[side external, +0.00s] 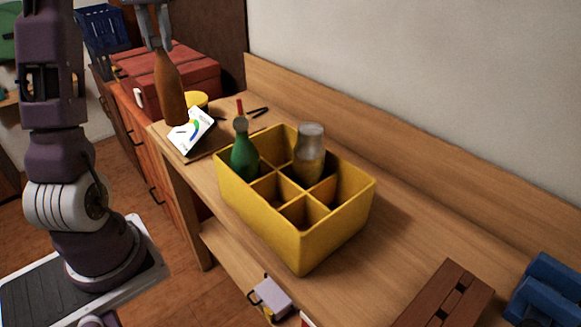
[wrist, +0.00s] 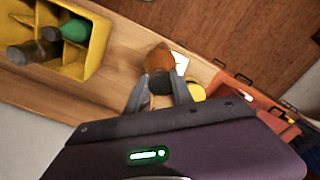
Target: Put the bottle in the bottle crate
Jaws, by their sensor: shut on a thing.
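A brown bottle (side external: 170,88) hangs upright from my gripper (side external: 158,42), which is shut on its neck. In the wrist view the bottle (wrist: 158,58) shows between the fingers of my gripper (wrist: 160,88). The bottle is to the left of the yellow bottle crate (side external: 262,212) in the side view, near the table's far left end. The crate has several compartments. The crate shows at upper left in the wrist view (wrist: 84,68).
A white card with a coloured logo (side external: 191,131) and a yellow round object (side external: 197,99) are by the held bottle. A red toolbox (side external: 190,75) stands behind. Small tools (side external: 258,111) lie beyond the crate. A brown slatted block (side external: 446,294) and blue object (side external: 548,290) are at right.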

